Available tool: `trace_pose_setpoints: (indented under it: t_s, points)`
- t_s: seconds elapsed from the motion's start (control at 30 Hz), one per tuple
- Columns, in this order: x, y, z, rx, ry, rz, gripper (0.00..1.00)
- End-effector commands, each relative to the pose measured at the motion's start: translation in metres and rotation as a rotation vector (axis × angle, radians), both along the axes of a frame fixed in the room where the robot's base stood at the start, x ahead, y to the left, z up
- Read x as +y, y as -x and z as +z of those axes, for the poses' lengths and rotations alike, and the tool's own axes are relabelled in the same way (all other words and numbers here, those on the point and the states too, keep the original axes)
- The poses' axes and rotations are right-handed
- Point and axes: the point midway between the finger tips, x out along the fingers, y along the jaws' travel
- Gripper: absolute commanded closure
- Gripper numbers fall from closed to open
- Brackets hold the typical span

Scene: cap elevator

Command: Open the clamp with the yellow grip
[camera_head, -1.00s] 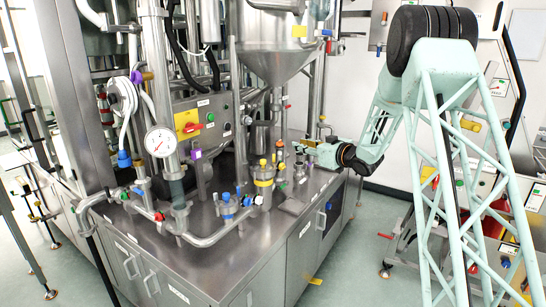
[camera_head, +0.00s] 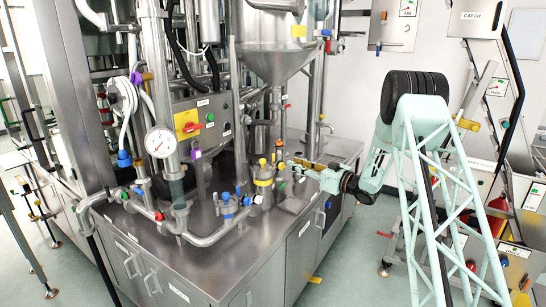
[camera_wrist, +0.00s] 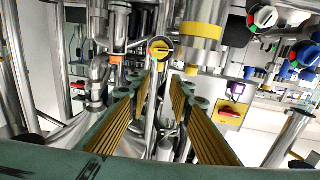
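A round yellow grip (camera_wrist: 160,48) with a dark bar across it shows in the wrist view, at upper centre, on a metal fitting beyond my fingertips. I take it for the clamp's grip; whether the clamp is open or closed I cannot tell. My gripper (camera_wrist: 162,82) is open, its two ribbed fingers on either side of the centre line, with no object held between them. In the head view my gripper (camera_head: 300,168) reaches in from the right, just right of a small vessel with yellow parts (camera_head: 263,181). The clamp itself is too small to single out there.
A yellow-banded metal cylinder (camera_wrist: 200,32) hangs close to the right of the grip. Pipes and a steel hopper (camera_head: 272,55) rise behind the gripper. Blue-handled valves (camera_head: 228,198) stand to the left. The steel worktop (camera_head: 262,232) is bare at the front.

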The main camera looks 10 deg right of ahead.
Motion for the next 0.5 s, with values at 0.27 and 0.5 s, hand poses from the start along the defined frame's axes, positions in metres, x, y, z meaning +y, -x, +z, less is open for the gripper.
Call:
trace_pose_setpoints:
  t_s: [0.27,0.5]
  points:
    - [0.0003,-0.0004,0.0004,-0.001,0.001,0.000,0.80]
    - [0.0055,-0.0066,-0.0002,0.000,0.001,0.000,0.80]
